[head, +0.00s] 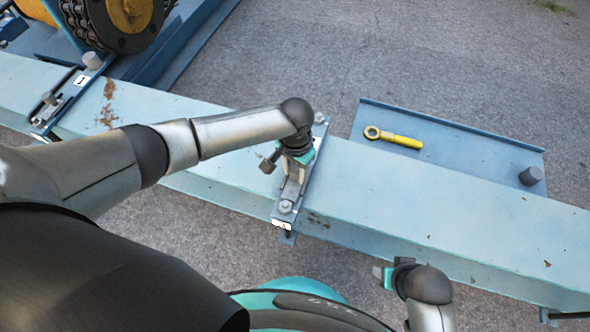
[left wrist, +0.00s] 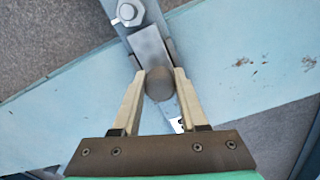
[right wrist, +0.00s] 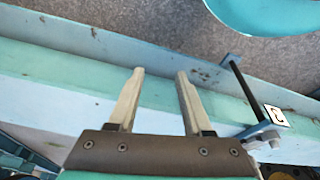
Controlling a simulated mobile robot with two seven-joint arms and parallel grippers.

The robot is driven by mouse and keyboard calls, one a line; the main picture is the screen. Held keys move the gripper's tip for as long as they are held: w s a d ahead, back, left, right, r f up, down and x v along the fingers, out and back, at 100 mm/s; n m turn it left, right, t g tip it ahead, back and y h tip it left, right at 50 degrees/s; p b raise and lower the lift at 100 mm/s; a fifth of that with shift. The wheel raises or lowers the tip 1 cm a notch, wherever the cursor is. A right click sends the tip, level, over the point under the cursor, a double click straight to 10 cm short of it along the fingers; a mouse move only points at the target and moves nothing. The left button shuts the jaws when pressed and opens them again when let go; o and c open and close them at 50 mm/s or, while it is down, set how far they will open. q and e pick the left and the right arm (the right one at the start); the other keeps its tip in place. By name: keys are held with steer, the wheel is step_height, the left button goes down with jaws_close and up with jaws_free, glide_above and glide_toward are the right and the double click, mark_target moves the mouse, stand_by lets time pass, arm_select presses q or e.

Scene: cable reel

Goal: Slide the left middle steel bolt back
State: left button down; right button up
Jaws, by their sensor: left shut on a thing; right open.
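The steel bolt (left wrist: 152,50) is a flat grey bar on a blue bracket plate, with a round dark-grey knob (left wrist: 159,84) standing up from it. In the left wrist view the fingers of my left gripper (left wrist: 159,88) are on both sides of the knob, shut on it. In the head view my left gripper (head: 294,172) points down at the bracket plate (head: 318,150) across the beam and hides the knob and much of the bolt. My right gripper (right wrist: 158,78) is open and empty in the right wrist view; it also shows near the beam's front edge in the head view (head: 384,276).
A light-blue beam (head: 400,200) runs across the scene. A second bracket (head: 62,100) with a grey knob sits at its left. Behind the beam, a blue tray (head: 470,150) holds a yellow ring-ended tool (head: 395,137) and a grey peg (head: 531,176). A chain-wrapped reel (head: 118,18) stands upper left.

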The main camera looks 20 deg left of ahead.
arm_select(q)
steer(key=shift+w, duration=0.35)
steer(key=w+b, duration=0.1)
steer(key=w, duration=0.2)
steer(key=shift+w, duration=0.8)
arm_select(e)
steer(key=r, duration=0.1)
steer(key=w+r, duration=0.1)
steer(key=shift+r+t, duration=0.3)
steer(key=shift+r, duration=0.05)
arm_select(q)
steer(key=c, duration=0.5)
jaws_free()
steer(key=shift+w, duration=0.1)
steer(key=shift+c, duration=0.2)
steer(key=shift+o, duration=0.5)
steer(key=shift+d, duration=0.1)
